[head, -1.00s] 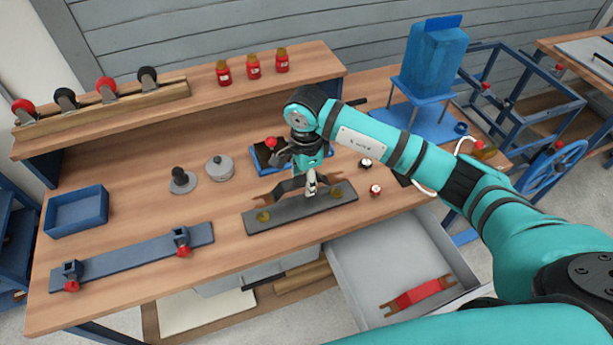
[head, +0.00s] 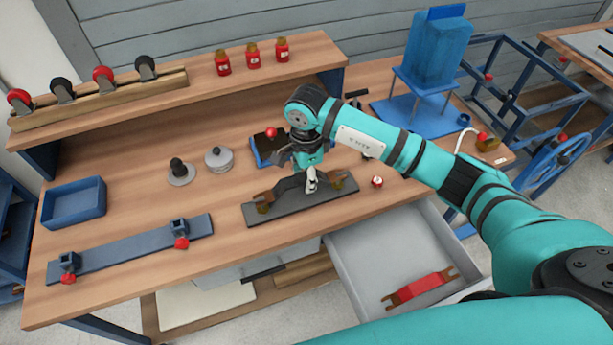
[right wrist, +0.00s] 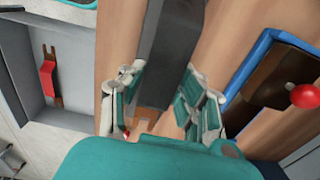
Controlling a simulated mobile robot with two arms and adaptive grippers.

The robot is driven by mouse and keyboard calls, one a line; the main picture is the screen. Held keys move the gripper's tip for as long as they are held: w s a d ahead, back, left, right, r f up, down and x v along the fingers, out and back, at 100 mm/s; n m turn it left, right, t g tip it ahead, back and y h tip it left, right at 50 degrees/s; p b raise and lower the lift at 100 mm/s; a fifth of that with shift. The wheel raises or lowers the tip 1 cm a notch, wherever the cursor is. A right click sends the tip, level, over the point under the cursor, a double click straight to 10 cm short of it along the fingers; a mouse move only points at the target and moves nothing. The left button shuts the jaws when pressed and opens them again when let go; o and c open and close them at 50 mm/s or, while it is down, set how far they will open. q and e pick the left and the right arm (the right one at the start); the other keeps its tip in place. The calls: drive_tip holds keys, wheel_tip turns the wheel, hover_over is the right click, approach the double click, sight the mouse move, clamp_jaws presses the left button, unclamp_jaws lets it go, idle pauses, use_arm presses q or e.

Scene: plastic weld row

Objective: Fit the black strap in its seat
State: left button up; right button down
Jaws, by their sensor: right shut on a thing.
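The black strap (head: 291,187) is a dark raised band with brown forked ends. My right gripper (head: 311,184) is shut on its middle, holding it over a dark grey seat plate (head: 300,207). In the head view, the strap's ends overlap the brass pegs near the plate's two ends; I cannot tell whether the forks are seated around them. In the right wrist view, the fingers of my right gripper (right wrist: 160,103) stand either side of a dark grey strip, and the hand hides much of the strap. My left gripper is not in view.
An open drawer (head: 378,258) below holds a red strap (head: 419,288). A blue-edged tray (head: 258,160) with a red knob lies behind my gripper. A small red-and-white knob (head: 377,182) stands right of the plate. A blue clamp bar (head: 130,248) lies left; bare wood separates them.

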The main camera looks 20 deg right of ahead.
drive_tip(key=shift+b, duration=0.3)
idle(0.5)
drive_tip(key=shift+f, duration=0.1)
drive_tip(key=shift+f+b, duration=0.75)
drive_tip(key=shift+b, duration=0.1)
drive_tip(key=shift+r, duration=0.1)
idle(0.5)
drive_tip(key=shift+b, duration=0.35)
drive_tip(key=shift+f+b, duration=0.5)
drive_tip(key=shift+f, duration=0.15)
idle(0.6)
